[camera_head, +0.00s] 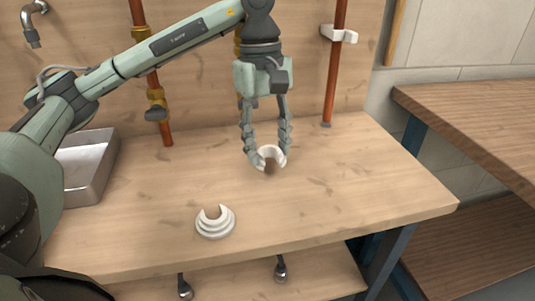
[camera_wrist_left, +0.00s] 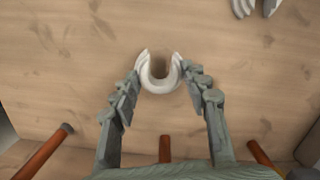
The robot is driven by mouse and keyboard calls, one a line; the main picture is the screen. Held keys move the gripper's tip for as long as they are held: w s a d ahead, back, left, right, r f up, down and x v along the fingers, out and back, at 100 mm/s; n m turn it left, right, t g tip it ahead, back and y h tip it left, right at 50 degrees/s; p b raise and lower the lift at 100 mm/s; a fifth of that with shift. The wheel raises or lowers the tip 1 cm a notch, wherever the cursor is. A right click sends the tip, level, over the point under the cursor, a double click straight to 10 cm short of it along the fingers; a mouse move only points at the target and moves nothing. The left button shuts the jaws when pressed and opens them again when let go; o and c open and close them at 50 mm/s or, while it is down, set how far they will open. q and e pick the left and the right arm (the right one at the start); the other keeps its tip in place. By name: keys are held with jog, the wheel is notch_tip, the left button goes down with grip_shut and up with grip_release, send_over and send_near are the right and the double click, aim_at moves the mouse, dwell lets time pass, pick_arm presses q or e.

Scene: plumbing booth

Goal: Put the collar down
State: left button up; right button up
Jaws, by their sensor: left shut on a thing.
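A white C-shaped collar (camera_head: 271,154) is between the fingertips of my left gripper (camera_head: 268,160). My left gripper is shut on it, with a finger on each side, and holds it low at the worktop. I cannot tell whether the collar touches the wood. In the left wrist view the collar (camera_wrist_left: 160,74) shows its open side facing the top of the picture, between the fingertips (camera_wrist_left: 160,88). A second white collar (camera_head: 215,221), stepped in shape, lies on the worktop nearer the front edge. My right gripper is not in view.
The wooden worktop (camera_head: 340,190) is clear to the right of the gripper. Copper pipes (camera_head: 335,70) stand along the back panel, one with a white bracket (camera_head: 339,34). A metal basin (camera_head: 90,165) is at the left. A brown bench (camera_head: 480,120) stands at the right.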

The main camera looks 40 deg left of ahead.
aim_at(269, 173)
pick_arm(q)
jog(key=shift+f, duration=1.55)
jog(key=o, duration=1)
jog(key=shift+c, duration=0.2)
jog(key=shift+r, duration=0.15)
